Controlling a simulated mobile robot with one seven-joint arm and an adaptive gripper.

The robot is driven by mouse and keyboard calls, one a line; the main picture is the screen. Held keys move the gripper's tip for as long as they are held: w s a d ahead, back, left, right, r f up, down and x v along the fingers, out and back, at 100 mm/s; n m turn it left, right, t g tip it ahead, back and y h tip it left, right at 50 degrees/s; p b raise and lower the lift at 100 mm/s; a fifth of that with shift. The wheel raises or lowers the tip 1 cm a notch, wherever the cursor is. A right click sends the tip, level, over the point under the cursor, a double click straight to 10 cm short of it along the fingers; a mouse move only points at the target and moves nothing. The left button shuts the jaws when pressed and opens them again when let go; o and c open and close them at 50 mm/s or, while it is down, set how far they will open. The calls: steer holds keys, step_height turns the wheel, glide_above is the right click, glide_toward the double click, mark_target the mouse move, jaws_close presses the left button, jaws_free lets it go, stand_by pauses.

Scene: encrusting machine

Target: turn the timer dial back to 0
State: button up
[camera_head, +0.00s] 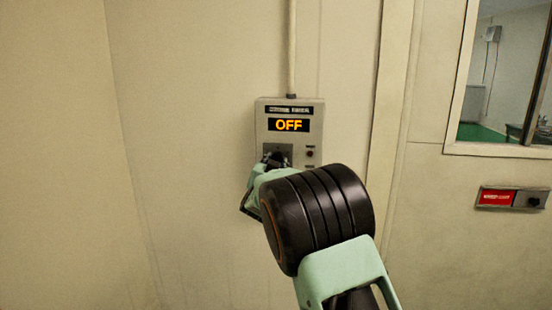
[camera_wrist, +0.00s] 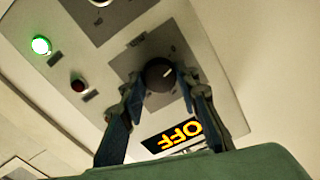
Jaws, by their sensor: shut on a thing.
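The timer box (camera_head: 262,111) is a pale wall-mounted panel with an orange OFF display (camera_head: 289,125). In the wrist view the round dark timer dial (camera_wrist: 159,72) sits on a grey plate and bears a short pale mark. My gripper (camera_wrist: 161,86) has one finger on each side of the dial and is shut on it. In the head view my gripper (camera_head: 275,160) reaches the lower part of the box, and my arm hides the dial. The display also shows in the wrist view (camera_wrist: 172,136), tilted and nearly upside down.
A lit green lamp (camera_wrist: 41,45) and a small dark red button (camera_wrist: 78,85) are on the panel near the dial. A conduit (camera_head: 292,50) rises from the box. To the right are a window (camera_head: 498,150) and a red-labelled switch plate (camera_head: 513,197). The left wall is bare.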

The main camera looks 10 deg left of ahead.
steer(key=shift+n+p, duration=0.65)
steer(key=shift+n, duration=1.05)
steer(key=o, duration=1.2)
steer(key=shift+c, duration=0.2)
steer(key=s, duration=1.2)
steer(key=shift+a, duration=0.2)
